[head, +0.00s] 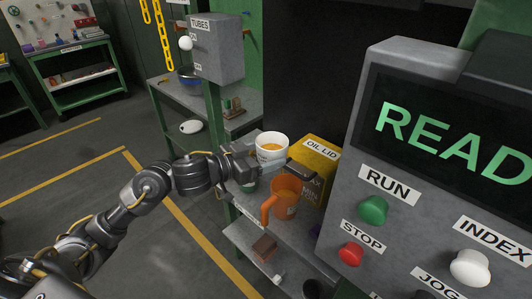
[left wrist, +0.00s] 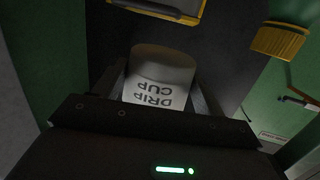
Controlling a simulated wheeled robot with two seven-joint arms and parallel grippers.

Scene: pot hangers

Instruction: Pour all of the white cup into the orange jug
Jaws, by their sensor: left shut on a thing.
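The white cup (head: 272,155) is in my left gripper (head: 258,163), roughly upright, with orange liquid showing inside it. In the left wrist view the cup (left wrist: 158,80) sits between the two fingers of the gripper (left wrist: 165,95) and bears the words "DRIP CUP". The gripper is shut on the cup. The orange jug (head: 288,197) stands on the bench below and to the right of the cup in the head view, its handle toward the lower left. The cup and jug are apart in the picture. My right gripper is not in view.
A grey control panel (head: 345,205) with buttons rises close on the right. A grey "TUBES" box (head: 217,50) is at the upper left of the bench. A lower shelf (head: 245,235) holds a brown block (head: 264,247).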

